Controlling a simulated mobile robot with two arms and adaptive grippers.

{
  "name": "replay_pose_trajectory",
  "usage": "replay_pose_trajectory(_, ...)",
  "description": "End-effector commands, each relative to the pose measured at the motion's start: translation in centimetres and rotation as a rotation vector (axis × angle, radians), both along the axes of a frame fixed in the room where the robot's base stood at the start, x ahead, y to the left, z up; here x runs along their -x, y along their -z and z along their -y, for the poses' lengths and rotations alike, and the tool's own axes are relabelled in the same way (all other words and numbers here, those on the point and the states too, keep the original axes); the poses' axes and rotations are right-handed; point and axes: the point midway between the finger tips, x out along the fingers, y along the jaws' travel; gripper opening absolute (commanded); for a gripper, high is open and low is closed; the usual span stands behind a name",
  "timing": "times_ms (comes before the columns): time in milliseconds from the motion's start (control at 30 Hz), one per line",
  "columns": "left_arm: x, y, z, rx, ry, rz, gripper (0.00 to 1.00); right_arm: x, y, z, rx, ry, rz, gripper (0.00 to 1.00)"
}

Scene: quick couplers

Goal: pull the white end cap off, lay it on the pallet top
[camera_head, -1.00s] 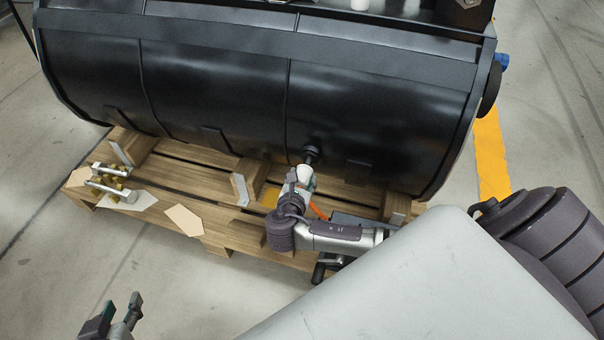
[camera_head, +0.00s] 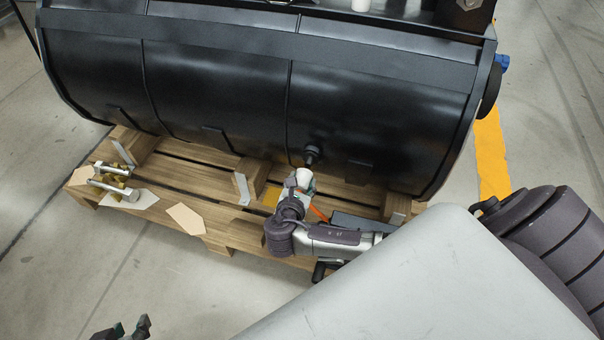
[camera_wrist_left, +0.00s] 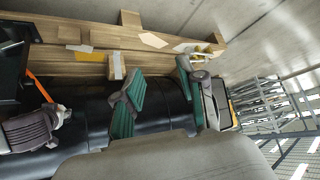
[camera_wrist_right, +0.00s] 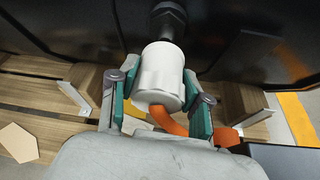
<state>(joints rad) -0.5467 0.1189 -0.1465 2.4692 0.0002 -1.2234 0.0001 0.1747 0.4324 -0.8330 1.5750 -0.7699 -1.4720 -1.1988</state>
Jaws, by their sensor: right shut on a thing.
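The white end cap (camera_wrist_right: 158,78) is a short cylinder between the green-padded fingers of my right gripper (camera_wrist_right: 158,98), which is shut on it. In the head view the cap (camera_head: 303,177) sits just below the black fitting (camera_head: 311,154) on the dark tank, seemingly with a slight gap. In the right wrist view the fitting (camera_wrist_right: 168,20) is straight above the cap; whether they touch is hard to tell there. The wooden pallet (camera_head: 190,176) lies under the tank. My left gripper (camera_head: 123,330) is open and empty at the lower left, with its fingers (camera_wrist_left: 158,92) spread.
The large black tank (camera_head: 220,85) overhangs the pallet. Gold-and-silver fittings (camera_head: 112,184) and a cardboard piece (camera_head: 186,218) lie on the pallet's left part. An orange strap (camera_wrist_right: 168,121) runs below the cap. Bare pallet boards show between the cardboard and my right gripper.

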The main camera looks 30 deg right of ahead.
Motion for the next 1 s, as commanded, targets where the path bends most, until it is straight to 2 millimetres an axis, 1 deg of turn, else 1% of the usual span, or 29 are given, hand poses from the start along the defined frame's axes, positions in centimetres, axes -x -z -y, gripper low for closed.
replay_pose_trajectory(367, 2.7, 1.1, -0.9, -0.03, -0.013, -0.147, 0.4, 0.6, -0.1, -0.8, 0.0, 0.0, 0.002, 0.06)
replay_pose_trajectory(800, 6.0, 1.8, -1.9, -0.064, -0.026, -0.309, 0.4, 1.6, -0.1, -1.8, 0.0, 0.0, 0.0, 0.06)
replay_pose_trajectory(1000, 7.2, 1.9, -2.3, -0.075, -0.031, -0.364, 0.4, 1.8, -0.1, -2.2, -0.001, 0.0, 0.001, 0.06)
